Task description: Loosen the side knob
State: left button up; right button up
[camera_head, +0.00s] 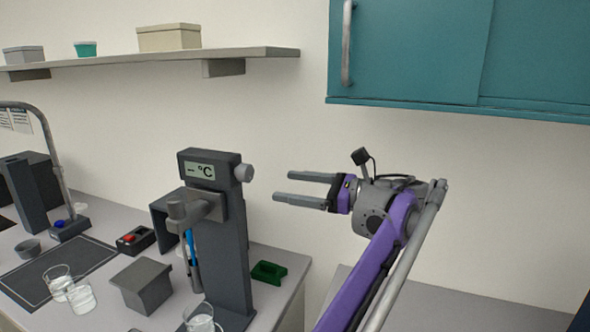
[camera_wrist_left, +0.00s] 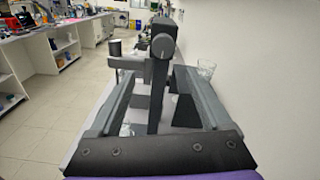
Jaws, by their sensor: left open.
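The rig is a dark upright post (camera_head: 227,245) with a head and a small display reading "– °C". The grey round side knob (camera_head: 243,173) sits on the right side of the head. My left gripper (camera_head: 281,187) is open and empty, to the right of the knob and apart from it, its fingers pointing left toward the post. In the left wrist view the knob (camera_wrist_left: 162,46) faces me, above and between the two spread fingers (camera_wrist_left: 158,75). My right gripper is not in view.
A grey clamp (camera_head: 185,210) on the post's front holds a blue-marked probe (camera_head: 191,247). A green tray (camera_head: 268,271) lies right of the post. Glass beakers (camera_head: 80,296) and a grey box (camera_head: 141,283) stand left. A teal cabinet (camera_head: 410,50) hangs above.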

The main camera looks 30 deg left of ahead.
aim_at(250, 173)
pick_arm(q)
jog(key=a, duration=0.6)
jog(key=a+r, duration=0.1)
jog(key=a, duration=0.3)
jog(key=shift+s, duration=0.35)
jog(key=shift+r, duration=0.1)
grip_shut()
